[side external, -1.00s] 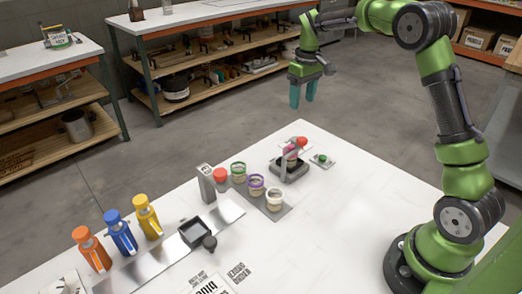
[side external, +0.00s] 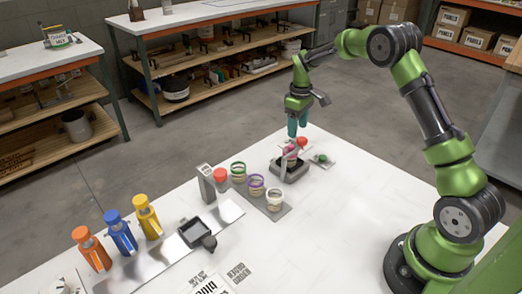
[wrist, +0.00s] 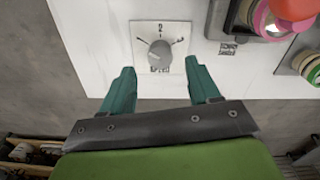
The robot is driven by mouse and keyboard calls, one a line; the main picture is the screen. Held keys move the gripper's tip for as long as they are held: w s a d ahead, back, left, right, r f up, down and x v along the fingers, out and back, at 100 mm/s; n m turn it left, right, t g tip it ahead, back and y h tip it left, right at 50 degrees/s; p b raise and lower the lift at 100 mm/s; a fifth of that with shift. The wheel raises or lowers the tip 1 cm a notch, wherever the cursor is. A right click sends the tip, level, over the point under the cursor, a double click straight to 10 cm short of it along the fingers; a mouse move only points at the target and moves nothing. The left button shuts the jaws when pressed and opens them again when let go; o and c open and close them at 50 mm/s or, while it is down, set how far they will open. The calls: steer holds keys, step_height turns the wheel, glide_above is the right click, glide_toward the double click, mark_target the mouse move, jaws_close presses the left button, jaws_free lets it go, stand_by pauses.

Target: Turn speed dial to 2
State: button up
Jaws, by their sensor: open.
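The speed dial (wrist: 160,53) is a round grey knob on a pale square plate with a scale, in the wrist view. The numeral 2 is readable at the top of the scale; the other marks are unclear, and I cannot tell where the knob points. My gripper (wrist: 160,68) is open, its two teal fingers apart on the near side of the knob, with nothing between them. In the side external view my gripper (side external: 297,124) is low at the table's far edge, behind the mixer-like device. I cannot make out the dial there.
The dark-based device (side external: 290,170) with a red part stands close to my gripper. A green button plate (side external: 322,160) is to its right. Several ringed cups (side external: 256,186) and colored bottles (side external: 122,232) stand further left. The table's right front (side external: 350,225) is clear.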

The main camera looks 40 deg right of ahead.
steer(key=shift+f, duration=2.15)
steer(key=shift+c, duration=0.2)
steer(key=c, duration=1)
